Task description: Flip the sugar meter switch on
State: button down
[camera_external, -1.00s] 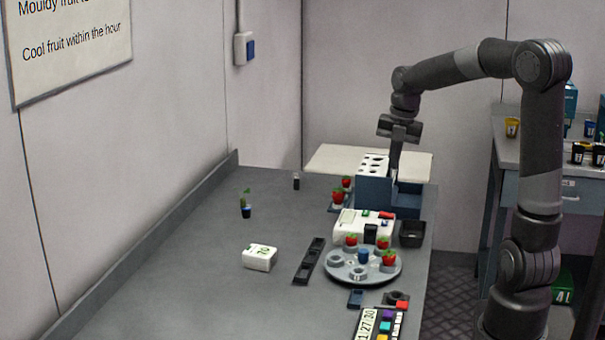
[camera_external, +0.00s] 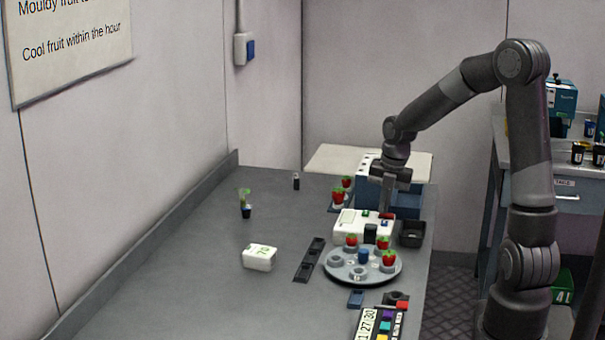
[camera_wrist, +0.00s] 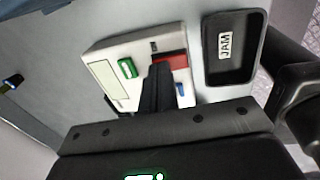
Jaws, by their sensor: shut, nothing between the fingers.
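The sugar meter is a white box (camera_external: 350,228) on the bench, behind the round grey plate. In the wrist view the white meter (camera_wrist: 98,52) shows a pale display (camera_wrist: 108,82), a green part (camera_wrist: 128,68), a red part (camera_wrist: 174,61) and a small blue part (camera_wrist: 181,90). My gripper (camera_external: 386,208) is shut and empty, pointing down at the meter's right end. In the wrist view its closed fingers (camera_wrist: 158,70) lie over the meter between the green and red parts, hiding some of its top. I cannot tell whether the fingertips touch it.
A black tray labelled JAM (camera_wrist: 254,76) sits right of the meter; it also shows in the external view (camera_external: 412,240). The round plate (camera_external: 340,275) with strawberries and cups stands in front. A blue rack (camera_external: 408,205) is behind.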

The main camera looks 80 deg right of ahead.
jog(key=shift+w, duration=0.1)
jog(key=shift+f+g, duration=0.15)
jog(key=shift+g, duration=0.15)
jog(key=shift+s, duration=0.85)
jog(key=shift+r, duration=0.2)
notch_tip(320, 180, up, 14)
jog(key=s, duration=0.2)
